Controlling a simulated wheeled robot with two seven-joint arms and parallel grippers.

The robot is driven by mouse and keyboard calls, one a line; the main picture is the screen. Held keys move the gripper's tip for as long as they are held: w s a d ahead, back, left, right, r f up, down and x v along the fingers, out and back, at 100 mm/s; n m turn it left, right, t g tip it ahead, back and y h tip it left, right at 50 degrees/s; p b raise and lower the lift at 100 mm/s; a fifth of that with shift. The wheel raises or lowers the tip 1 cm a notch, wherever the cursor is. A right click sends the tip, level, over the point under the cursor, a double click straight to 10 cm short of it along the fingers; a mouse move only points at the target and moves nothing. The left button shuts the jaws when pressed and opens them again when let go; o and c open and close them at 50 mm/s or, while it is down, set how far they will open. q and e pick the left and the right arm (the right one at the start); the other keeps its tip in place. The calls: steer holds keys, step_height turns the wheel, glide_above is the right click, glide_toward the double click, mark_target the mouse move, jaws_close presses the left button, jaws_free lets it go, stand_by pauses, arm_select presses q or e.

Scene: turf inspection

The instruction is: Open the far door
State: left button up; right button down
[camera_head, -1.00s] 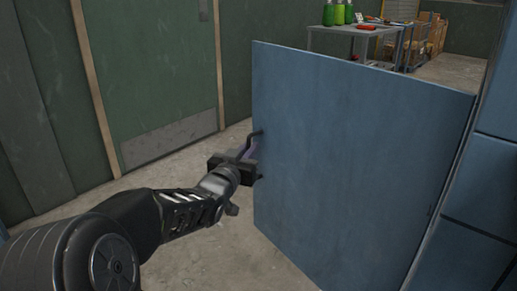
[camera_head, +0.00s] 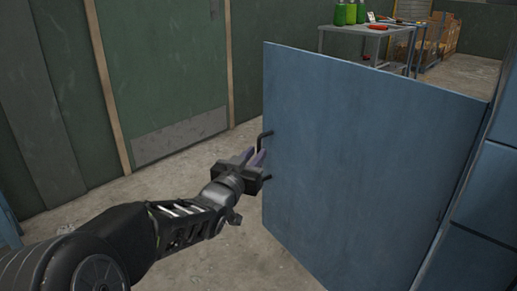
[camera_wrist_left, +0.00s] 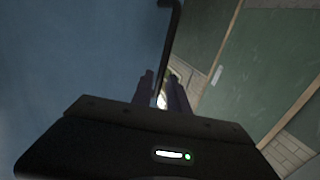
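The blue door (camera_head: 370,160) stands swung out from the blue cabinet at the right and fills the middle of the head view. Its dark bar handle (camera_head: 267,134) is near the door's left edge. In the left wrist view, the door (camera_wrist_left: 80,60) is at the left and the handle (camera_wrist_left: 171,38) runs down toward the fingers. My left gripper (camera_head: 254,158) is at the handle, its two fingers apart with a gap between them. In the wrist view, the left gripper (camera_wrist_left: 161,92) has the handle's lower part between or just beyond its fingertips; I cannot tell which. My right gripper is not in view.
The blue cabinet (camera_head: 485,190) is at the right. A green wall door (camera_head: 165,70) is behind at the left. A grey table (camera_head: 365,30) with green bottles stands behind the blue door. Bare concrete floor (camera_head: 225,255) lies left of the blue door.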

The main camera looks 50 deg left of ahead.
arm_select(q)
steer(key=p+v, duration=0.1)
steer(key=v, duration=0.3)
steer(key=shift+s+d, duration=0.1)
steer(key=shift+s, duration=0.15)
stand_by(0.3)
